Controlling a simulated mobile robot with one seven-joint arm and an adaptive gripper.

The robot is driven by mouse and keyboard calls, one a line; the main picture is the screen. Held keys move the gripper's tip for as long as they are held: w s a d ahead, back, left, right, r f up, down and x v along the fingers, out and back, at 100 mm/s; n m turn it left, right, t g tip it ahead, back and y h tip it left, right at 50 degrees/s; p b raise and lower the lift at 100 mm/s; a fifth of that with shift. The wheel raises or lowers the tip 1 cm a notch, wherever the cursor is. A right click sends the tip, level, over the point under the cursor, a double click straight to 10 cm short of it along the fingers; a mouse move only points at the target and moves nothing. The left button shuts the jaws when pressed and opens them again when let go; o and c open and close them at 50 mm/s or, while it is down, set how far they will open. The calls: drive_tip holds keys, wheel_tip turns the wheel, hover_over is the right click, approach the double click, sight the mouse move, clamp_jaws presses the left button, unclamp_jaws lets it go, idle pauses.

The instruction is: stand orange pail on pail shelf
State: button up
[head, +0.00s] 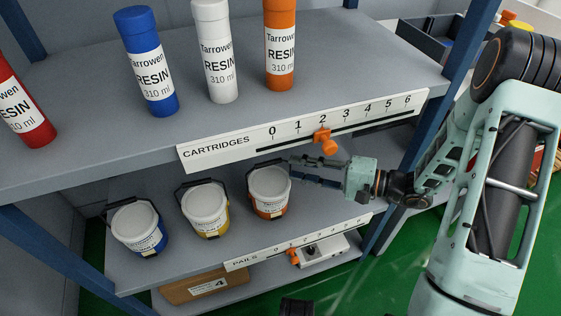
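The orange pail (270,209) has a pale lid, a white label and a dark handle. It stands upright on the pail shelf (327,217), at the right end of a row of pails. My gripper (291,170) reaches in from the right, with its fingertips close beside the pail's upper right rim and handle. The two dark fingers are apart with a gap between them, and nothing shows in it. Whether a fingertip touches the handle cannot be told. The shelf's front strip is marked PAILS (246,262), with a number scale and an orange slider (294,256).
A yellow pail (209,229) and a blue pail (148,243) stand to the left. The cartridge shelf (300,112) above holds several resin cartridges and has an orange slider (325,141). A blue post (404,190) stands right. A cardboard box (190,290) lies below.

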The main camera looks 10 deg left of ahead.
drive_tip(key=shift+s+d+r, duration=0.1)
drive_tip(key=shift+s+d, duration=0.05)
drive_tip(key=shift+d, duration=0.65)
drive_tip(key=shift+s+d+r, duration=0.1)
drive_tip(key=shift+d, duration=0.65)
